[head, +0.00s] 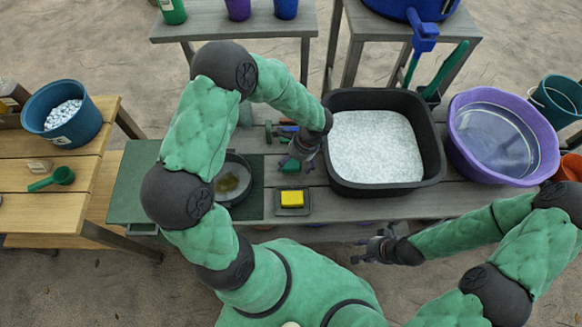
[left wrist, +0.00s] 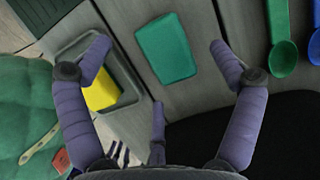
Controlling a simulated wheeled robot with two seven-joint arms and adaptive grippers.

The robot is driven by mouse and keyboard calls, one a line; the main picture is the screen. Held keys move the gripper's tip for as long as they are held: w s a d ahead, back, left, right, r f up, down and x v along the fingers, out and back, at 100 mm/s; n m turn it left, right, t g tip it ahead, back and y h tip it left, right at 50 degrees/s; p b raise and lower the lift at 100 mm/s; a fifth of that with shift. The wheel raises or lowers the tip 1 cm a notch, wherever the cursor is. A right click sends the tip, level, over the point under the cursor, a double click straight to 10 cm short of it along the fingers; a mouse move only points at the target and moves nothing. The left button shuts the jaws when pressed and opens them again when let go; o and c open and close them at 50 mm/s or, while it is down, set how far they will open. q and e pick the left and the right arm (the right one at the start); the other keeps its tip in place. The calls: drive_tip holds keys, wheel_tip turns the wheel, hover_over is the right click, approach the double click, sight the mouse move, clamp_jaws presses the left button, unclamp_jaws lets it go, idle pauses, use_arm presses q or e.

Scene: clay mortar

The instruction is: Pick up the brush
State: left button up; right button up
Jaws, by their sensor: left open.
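My left gripper (head: 292,160) is open and empty above the grey table, and its purple fingers (left wrist: 158,75) are spread in the left wrist view. Between and beyond the fingertips lies a flat green block (left wrist: 167,50). A yellow sponge (left wrist: 101,91) lies in a small grey tray (left wrist: 128,97), partly behind the left finger; the sponge also shows in the head view (head: 292,198). My right gripper (head: 380,248) appears open and empty in front of the table.
A green spoon (left wrist: 284,57) and a blue spoon (left wrist: 316,45) lie right of the block. A black basin (head: 436,150) of white grains and a purple tub (head: 456,155) stand to the right. A pan (head: 233,184) is left of the sponge tray.

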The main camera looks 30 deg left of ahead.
use_arm(q)
drive_tip(key=x, duration=0.3)
drive_tip(key=shift+b, duration=0.35)
drive_tip(key=c, duration=1.3)
drive_tip(key=shift+o, duration=0.2)
drive_tip(key=shift+r, duration=0.1)
drive_tip(key=shift+r+p, duration=0.3)
drive_tip(key=shift+r, duration=0.1)
wheel_tip(320, 180, up, 2)
drive_tip(key=shift+r+p, duration=0.15)
drive_tip(key=shift+p, duration=0.35)
drive_tip(key=s+d+r+p, duration=0.4)
drive_tip(key=s+d+r, duration=0.3)
drive_tip(key=s+r, duration=0.2)
drive_tip(key=s, duration=0.2)
drive_tip(key=shift+s+d+r, duration=0.4)
